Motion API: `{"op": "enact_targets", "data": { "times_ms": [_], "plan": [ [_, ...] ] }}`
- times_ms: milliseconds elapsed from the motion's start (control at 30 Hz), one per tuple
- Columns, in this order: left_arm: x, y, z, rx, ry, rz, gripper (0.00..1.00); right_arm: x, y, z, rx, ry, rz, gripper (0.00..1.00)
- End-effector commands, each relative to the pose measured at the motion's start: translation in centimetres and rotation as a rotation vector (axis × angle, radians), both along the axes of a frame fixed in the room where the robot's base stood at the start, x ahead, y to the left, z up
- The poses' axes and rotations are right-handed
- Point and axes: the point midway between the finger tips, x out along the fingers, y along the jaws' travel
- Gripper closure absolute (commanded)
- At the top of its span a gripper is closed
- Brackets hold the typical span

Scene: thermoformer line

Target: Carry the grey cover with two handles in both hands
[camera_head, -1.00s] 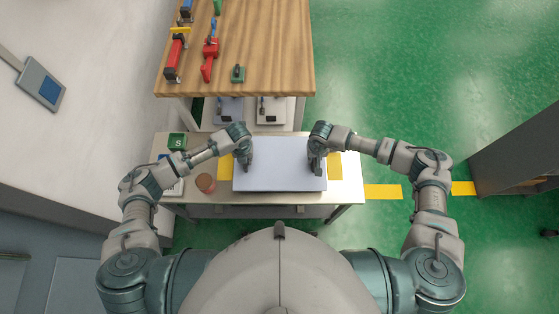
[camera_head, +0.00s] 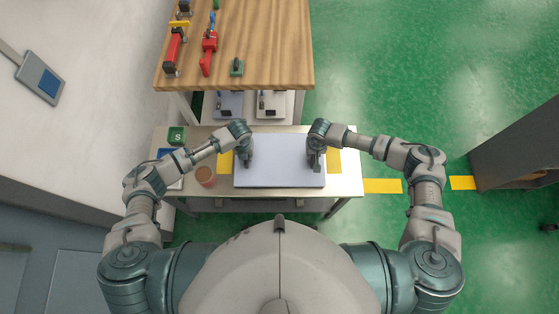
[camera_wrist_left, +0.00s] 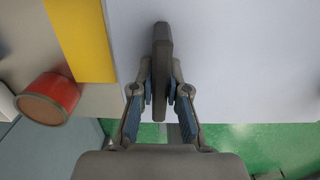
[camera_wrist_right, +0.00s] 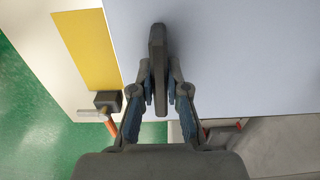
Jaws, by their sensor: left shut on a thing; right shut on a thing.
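The grey cover (camera_head: 280,165) is a flat pale panel over the metal table in front of me. My left gripper (camera_head: 247,160) is at its left side and my right gripper (camera_head: 315,160) at its right side. In the left wrist view the left gripper (camera_wrist_left: 160,95) is shut on a dark upright handle (camera_wrist_left: 162,60) of the cover. In the right wrist view the right gripper (camera_wrist_right: 159,95) is shut on the other dark handle (camera_wrist_right: 158,60). I cannot tell whether the cover touches the table or hangs just above it.
The metal table (camera_head: 345,185) has yellow strips (camera_head: 334,162) beside the cover. A reddish cup (camera_head: 206,176) stands close to its left, with a green box (camera_head: 177,136) behind. A wooden bench (camera_head: 270,50) with clamps stands beyond. Green floor is open at right, before a grey cabinet (camera_head: 520,145).

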Motion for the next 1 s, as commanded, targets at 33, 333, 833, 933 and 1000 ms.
{"op": "enact_targets", "data": {
  "times_ms": [33,333,833,933,1000],
  "plan": [
    [0.1,0.2,-0.2,0.003,-0.001,0.002,1.0,0.1,-0.1,-0.2,-0.004,-0.001,-0.002,1.0],
    [0.0,0.3,-1.6,0.003,0.0,0.001,0.78,0.0,-0.1,-1.6,-0.006,0.0,-0.002,0.78],
    [0.0,0.1,-1.5,0.0,0.0,0.0,0.61,0.0,0.0,-1.5,-0.002,0.0,0.0,0.61],
    [0.1,0.1,-1.3,-0.001,0.0,0.0,0.61,0.0,0.0,-1.5,-0.001,0.0,0.0,0.61],
    [0.1,0.1,-0.7,-0.001,-0.001,-0.001,0.61,0.0,0.0,-1.5,-0.001,0.0,0.0,0.61]
  ]
}}
